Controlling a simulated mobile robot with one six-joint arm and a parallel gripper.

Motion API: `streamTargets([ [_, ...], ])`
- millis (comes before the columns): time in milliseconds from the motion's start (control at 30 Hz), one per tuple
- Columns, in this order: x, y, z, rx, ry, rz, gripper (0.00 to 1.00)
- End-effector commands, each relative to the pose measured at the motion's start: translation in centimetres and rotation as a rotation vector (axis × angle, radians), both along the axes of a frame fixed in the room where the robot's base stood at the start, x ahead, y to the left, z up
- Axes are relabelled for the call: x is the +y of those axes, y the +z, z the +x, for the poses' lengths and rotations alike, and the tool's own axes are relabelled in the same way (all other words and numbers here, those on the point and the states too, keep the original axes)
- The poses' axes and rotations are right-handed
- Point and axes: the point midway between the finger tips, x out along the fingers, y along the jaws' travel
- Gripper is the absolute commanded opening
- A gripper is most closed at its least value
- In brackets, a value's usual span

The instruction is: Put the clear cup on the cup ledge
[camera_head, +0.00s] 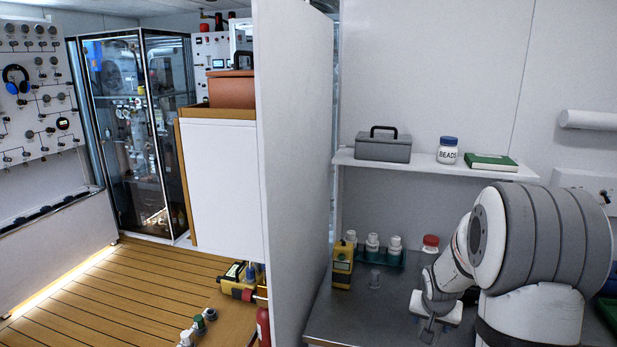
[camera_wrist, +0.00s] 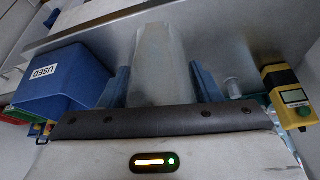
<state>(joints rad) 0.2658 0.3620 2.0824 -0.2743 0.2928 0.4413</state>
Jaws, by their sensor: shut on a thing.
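My gripper (camera_wrist: 160,88) is shut on a pale, see-through tapered thing (camera_wrist: 160,60), which looks like the clear cup. It stands between the two blue fingers, above a grey metal surface. In the head view my gripper (camera_head: 430,328) is low over the metal counter at the bottom right, and the held thing is too small there to make out. A second small clear vessel (camera_head: 375,279) stands on the counter beside the yellow device. I cannot tell which surface is the cup ledge.
A yellow device (camera_head: 343,265), a green rack (camera_head: 380,258) of white-capped bottles and a red-lidded jar (camera_head: 430,243) stand along the counter's back. A shelf (camera_head: 350,158) above holds a grey box, beads jar and green book. A blue "USED" bin (camera_wrist: 62,82) is at the left.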

Motion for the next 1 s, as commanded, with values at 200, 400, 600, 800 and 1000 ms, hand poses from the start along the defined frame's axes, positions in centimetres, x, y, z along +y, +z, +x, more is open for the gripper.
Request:
streamTargets([
  [200, 3.8, -3.2, -0.3, 0.006, 0.11, 0.017, 0.35],
  [400, 8.1, -6.6, -1.3, 0.007, 0.232, 0.027, 0.35],
  [600, 12.8, -10.2, -3.1, 0.005, 0.374, 0.02, 0.35],
  [800, 15.2, -12.0, -4.5, 0.001, 0.457, 0.003, 0.35],
  [1000, 15.3, -12.2, -4.6, 0.001, 0.463, -0.001, 0.35],
])
